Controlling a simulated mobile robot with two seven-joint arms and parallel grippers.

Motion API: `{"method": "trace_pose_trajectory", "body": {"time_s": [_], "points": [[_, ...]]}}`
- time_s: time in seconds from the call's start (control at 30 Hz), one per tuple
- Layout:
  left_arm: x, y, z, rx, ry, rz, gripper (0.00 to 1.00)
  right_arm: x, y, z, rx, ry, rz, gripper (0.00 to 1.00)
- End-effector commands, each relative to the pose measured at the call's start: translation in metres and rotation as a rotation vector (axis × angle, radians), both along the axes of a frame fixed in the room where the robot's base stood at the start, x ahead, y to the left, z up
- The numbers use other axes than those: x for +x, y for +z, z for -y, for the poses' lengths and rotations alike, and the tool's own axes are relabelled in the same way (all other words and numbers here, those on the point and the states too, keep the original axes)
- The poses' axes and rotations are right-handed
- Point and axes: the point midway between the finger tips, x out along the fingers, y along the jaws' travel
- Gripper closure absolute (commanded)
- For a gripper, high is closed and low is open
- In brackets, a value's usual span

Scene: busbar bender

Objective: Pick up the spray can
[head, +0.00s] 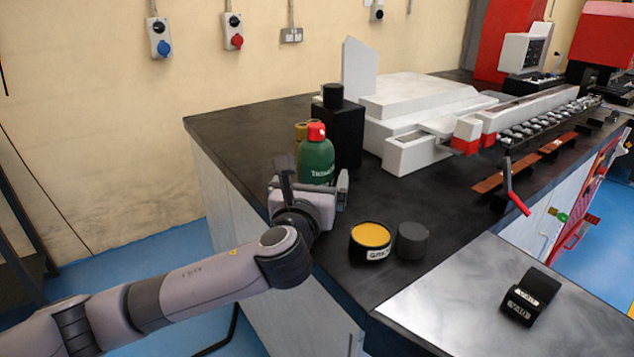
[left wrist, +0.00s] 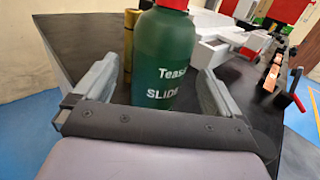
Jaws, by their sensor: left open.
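The spray can (head: 317,160) is a green bottle with a red cap and white lettering. It stands upright on the black worktop (head: 230,125), near its left end. In the left wrist view the can (left wrist: 163,60) stands ahead, between the lines of the two fingers. My left gripper (head: 315,185) is open right in front of the can, and its body hides the can's lower part in the head view. In the left wrist view the open fingers (left wrist: 158,85) lie on either side of the can. I cannot tell whether they touch it. My right gripper is not in view.
A brass-coloured cylinder (left wrist: 128,45) stands close behind the can on the left. A black box (head: 347,135) with a black knob stands just behind it. An open tin with yellow contents (head: 370,236) and a dark cylinder (head: 412,241) stand front right. A white machine (head: 420,100) fills the back.

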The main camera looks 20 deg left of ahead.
Motion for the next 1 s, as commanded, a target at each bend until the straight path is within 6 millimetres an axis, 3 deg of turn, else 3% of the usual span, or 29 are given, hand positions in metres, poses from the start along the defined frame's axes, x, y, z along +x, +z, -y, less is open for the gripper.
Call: {"method": "trace_pose_trajectory", "body": {"time_s": [0.43, 0.8, 0.83, 1.0], "points": [[0.046, 0.003, -0.007, -0.002, 0.001, 0.0, 0.02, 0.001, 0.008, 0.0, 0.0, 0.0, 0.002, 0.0], [0.053, 0.002, -0.008, -0.002, -0.001, -0.001, 0.02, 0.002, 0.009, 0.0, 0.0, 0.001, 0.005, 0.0], [0.053, 0.002, -0.008, -0.002, -0.001, -0.001, 0.05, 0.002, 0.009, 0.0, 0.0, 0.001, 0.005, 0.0], [0.053, 0.002, -0.007, -0.002, -0.001, -0.001, 0.6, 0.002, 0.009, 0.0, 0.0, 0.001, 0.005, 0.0]]}}
